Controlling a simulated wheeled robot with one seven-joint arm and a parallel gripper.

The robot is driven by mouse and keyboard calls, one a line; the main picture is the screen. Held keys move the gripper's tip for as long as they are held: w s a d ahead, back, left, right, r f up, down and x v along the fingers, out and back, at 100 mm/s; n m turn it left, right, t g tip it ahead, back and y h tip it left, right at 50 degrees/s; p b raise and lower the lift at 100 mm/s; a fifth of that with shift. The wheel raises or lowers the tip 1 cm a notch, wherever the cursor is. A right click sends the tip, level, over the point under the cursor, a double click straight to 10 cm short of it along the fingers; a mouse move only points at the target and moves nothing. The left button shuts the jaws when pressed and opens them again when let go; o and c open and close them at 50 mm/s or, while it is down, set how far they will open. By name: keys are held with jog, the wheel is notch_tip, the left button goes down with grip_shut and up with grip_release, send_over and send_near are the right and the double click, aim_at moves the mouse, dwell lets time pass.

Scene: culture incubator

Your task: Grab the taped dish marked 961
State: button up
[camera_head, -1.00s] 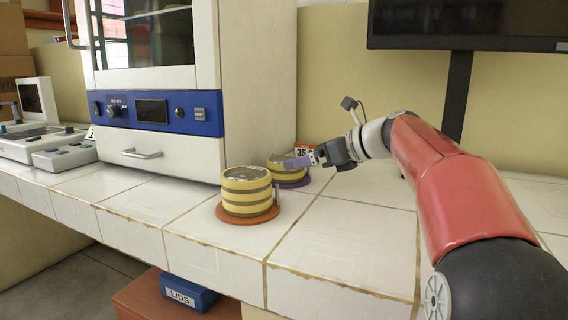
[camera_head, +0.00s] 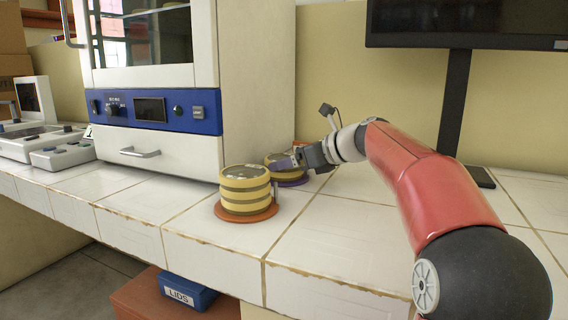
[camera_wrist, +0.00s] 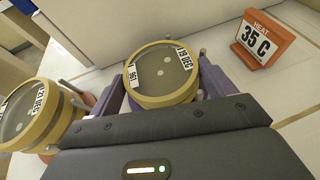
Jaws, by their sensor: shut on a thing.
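The taped dish marked 961 (camera_wrist: 160,75) is round, with a yellow band and a clear top bearing the labels "961" and "19 DEC". My gripper (camera_wrist: 162,88) has its purple fingers on either side of this dish and is shut on it. In the head view, my gripper (camera_head: 284,164) is at the rear yellow-banded stack (camera_head: 272,175), which stands on a purple base and is partly hidden by the fingers. Whether the dish is lifted off what is below it cannot be told.
A second banded stack (camera_head: 245,188) stands on an orange base to the front left; it also shows in the wrist view (camera_wrist: 30,112). An orange "HEAT 35 C" sign (camera_wrist: 262,40) stands close behind. The incubator (camera_head: 150,90) is at left.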

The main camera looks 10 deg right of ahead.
jog(key=shift+r, duration=0.1)
notch_tip(320, 180, up, 20)
jog(key=p, duration=0.5)
jog(key=shift+p, duration=0.4)
